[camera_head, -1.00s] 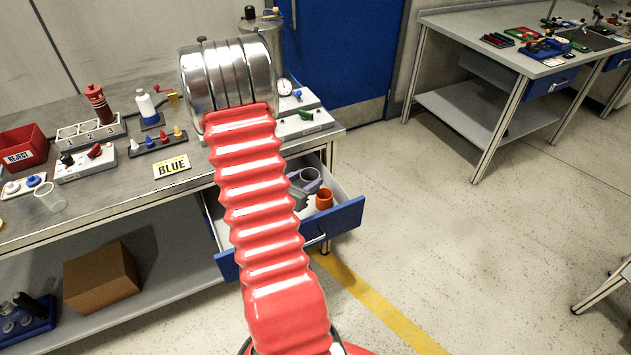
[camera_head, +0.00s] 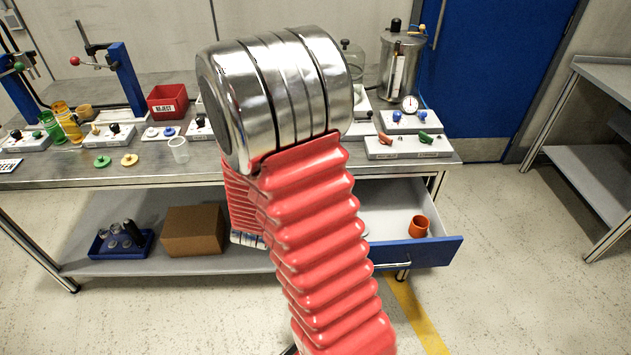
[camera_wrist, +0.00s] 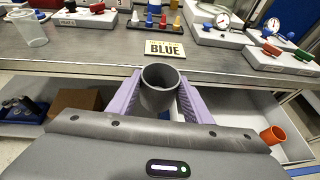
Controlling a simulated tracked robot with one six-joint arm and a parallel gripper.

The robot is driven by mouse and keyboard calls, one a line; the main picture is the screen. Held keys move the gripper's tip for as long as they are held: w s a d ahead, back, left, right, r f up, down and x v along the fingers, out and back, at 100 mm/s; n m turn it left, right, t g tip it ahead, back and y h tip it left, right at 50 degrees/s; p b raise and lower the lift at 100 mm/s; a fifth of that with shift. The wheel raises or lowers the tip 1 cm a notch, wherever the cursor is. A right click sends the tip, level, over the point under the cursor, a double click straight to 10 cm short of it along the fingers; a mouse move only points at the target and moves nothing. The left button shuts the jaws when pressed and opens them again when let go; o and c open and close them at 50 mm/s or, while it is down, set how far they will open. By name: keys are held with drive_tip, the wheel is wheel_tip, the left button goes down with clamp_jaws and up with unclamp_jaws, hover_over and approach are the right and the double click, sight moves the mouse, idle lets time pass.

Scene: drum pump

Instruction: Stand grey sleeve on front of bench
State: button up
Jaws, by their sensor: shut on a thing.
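The grey sleeve (camera_wrist: 160,98) is a hollow, open-topped cylinder, upright or nearly so in the wrist view. My gripper (camera_wrist: 155,100) is shut on it, with one purple finger on each side. The sleeve is held in front of the bench (camera_wrist: 85,60), near its front edge and above the open drawer's area. The gap between the sleeve's bottom and what lies below is hidden. In the head view, my own arm covers the gripper and sleeve; the bench (camera_head: 60,178) spans the middle left.
A yellow BLUE sign (camera_wrist: 164,48) lies near the front edge. A clear cup (camera_wrist: 28,28) stands to the left. Control boxes (camera_wrist: 275,62) stand at right. A cardboard box (camera_head: 193,231) sits on the lower shelf.

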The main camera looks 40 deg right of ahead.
drive_tip(key=w+a+r+n+t+y, duration=0.1)
drive_tip(key=a+n+y, duration=0.1)
drive_tip(key=a, duration=0.6)
drive_tip(key=w+a+r+n+t+y, duration=0.1)
drive_tip(key=w+a+r+n+y, duration=0.1)
drive_tip(key=a, duration=0.6)
drive_tip(key=w+a+r+n+t+y, duration=0.1)
drive_tip(key=w+a+r+n, duration=0.1)
drive_tip(key=a, duration=0.7)
drive_tip(key=shift+w+r+t+y, duration=0.2)
drive_tip(key=shift+w+t+y, duration=0.1)
drive_tip(key=shift+y, duration=0.1)
drive_tip(key=shift+a, duration=0.15)
